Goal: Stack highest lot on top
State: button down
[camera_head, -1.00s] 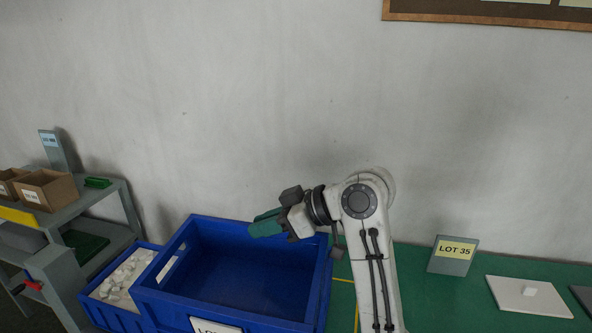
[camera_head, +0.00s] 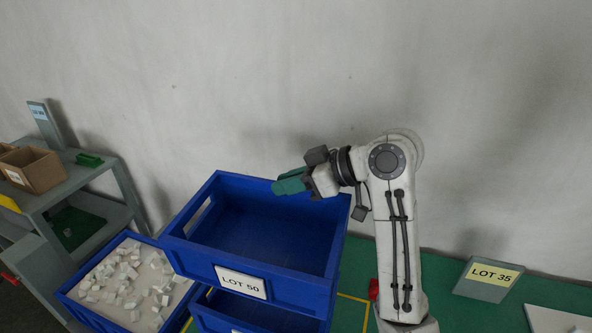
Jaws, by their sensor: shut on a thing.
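A blue crate labelled LOT 50 (camera_head: 240,282) is empty inside and slightly tilted in the picture. My gripper (camera_head: 292,184) is at its back right rim and is shut on this crate; the fingertips are mostly hidden. Below it another blue crate (camera_head: 215,318) shows its front part, with a label cut off at the picture's bottom edge. Whether the two crates touch cannot be told. A third blue crate (camera_head: 88,312) with many small white pieces (camera_head: 125,285) stands lower at the left.
A green table (camera_head: 440,290) with yellow lines carries a LOT 35 sign (camera_head: 490,277) and a white plate (camera_head: 555,320) at the right. A grey shelf (camera_head: 90,190) with a brown box (camera_head: 35,170) stands at the left. A bare wall is behind.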

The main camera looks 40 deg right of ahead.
aim_at(299, 226)
jog(key=shift+r, duration=0.1)
jog(key=shift+d, duration=0.1)
jog(key=shift+r+p, duration=0.15)
jog(key=shift+p, duration=0.5)
jog(key=shift+m+p, duration=0.35)
jog(key=shift+m, duration=0.05)
jog(key=shift+f+b, duration=2.95)
jog(key=shift+f, duration=1.9)
jog(key=shift+f+b, duration=0.4)
jog(key=shift+f, duration=0.95)
jog(key=c, duration=1)
grip_release()
